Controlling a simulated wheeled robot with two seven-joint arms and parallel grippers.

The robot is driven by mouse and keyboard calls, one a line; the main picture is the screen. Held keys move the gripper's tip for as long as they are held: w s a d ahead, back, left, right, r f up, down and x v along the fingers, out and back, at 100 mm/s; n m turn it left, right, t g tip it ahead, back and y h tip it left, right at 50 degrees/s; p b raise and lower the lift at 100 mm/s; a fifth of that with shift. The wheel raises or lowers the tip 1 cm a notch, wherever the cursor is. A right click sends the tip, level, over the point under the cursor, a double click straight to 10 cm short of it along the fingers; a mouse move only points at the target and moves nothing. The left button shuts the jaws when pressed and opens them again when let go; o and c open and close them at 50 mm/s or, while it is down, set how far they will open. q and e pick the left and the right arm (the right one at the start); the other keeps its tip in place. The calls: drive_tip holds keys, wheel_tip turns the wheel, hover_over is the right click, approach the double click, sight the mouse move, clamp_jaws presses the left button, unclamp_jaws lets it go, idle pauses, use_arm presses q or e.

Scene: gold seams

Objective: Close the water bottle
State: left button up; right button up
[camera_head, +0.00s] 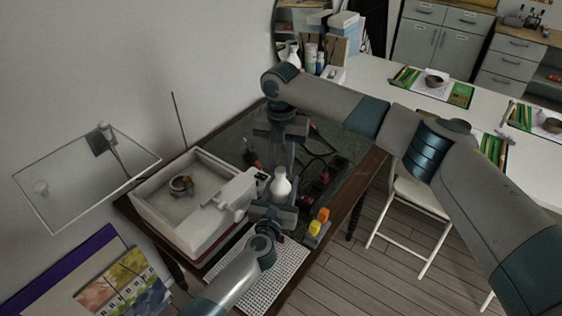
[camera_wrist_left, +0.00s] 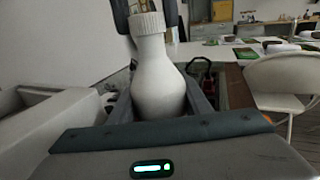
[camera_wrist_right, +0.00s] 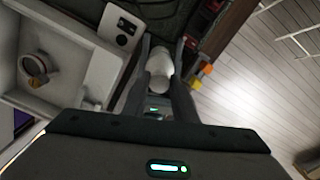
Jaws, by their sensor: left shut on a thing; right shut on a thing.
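The white water bottle (camera_head: 281,187) stands upright in my left gripper (camera_head: 272,208), whose fingers are shut around its body. In the left wrist view the bottle (camera_wrist_left: 157,85) shows a narrow neck with a white ribbed cap (camera_wrist_left: 147,23) at the top. The cap appears to rest on the neck; how tightly it sits cannot be told. My right gripper (camera_head: 284,163) points down from above, its fingers shut on the cap from both sides. The bottle also shows between the right fingers in the right wrist view (camera_wrist_right: 158,65).
A pale sink-like basin (camera_head: 160,208) with a small bowl (camera_head: 181,184) stands left of the bottle on the dark table (camera_head: 235,135). Yellow and orange blocks (camera_head: 318,222) are at the right edge. A white chair (camera_head: 415,195) stands right, beyond clear floor.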

drive_tip(key=shift+f, duration=0.3)
